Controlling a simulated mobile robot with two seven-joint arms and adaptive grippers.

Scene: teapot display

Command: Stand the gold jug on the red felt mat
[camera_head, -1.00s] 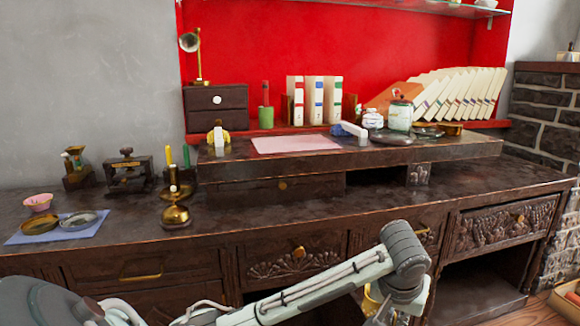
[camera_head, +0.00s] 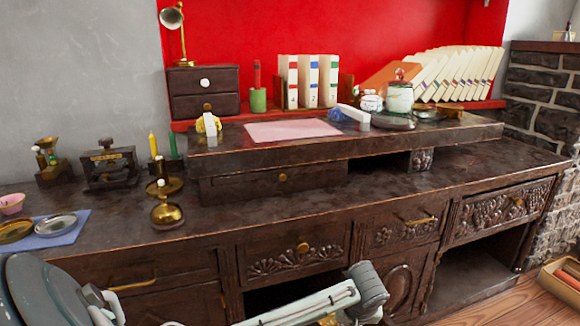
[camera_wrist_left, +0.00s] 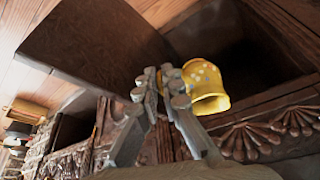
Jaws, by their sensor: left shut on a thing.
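The gold jug (camera_wrist_left: 207,88), a shiny yellow vessel with pale spots, is in the left wrist view. My left gripper (camera_wrist_left: 164,82) is shut on it at its left side. In the head view only a sliver of the jug (camera_head: 328,319) shows at the bottom edge, below my left arm; the gripper itself is hidden there. The only reddish mat in view is a flat pale pink mat (camera_head: 292,130) on the raised shelf of the dark desk. It is bare, and the jug is well below and in front of it. My right gripper is not in view.
The dark desk (camera_head: 330,205) has a bare strip before its raised shelf. A yellow figure (camera_head: 208,123) stands left of the pink mat; a white block (camera_head: 353,113) and glass jar (camera_head: 399,98) stand right. Brass candlesticks (camera_head: 166,212) and a blue mat with dishes (camera_head: 62,240) are at left.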

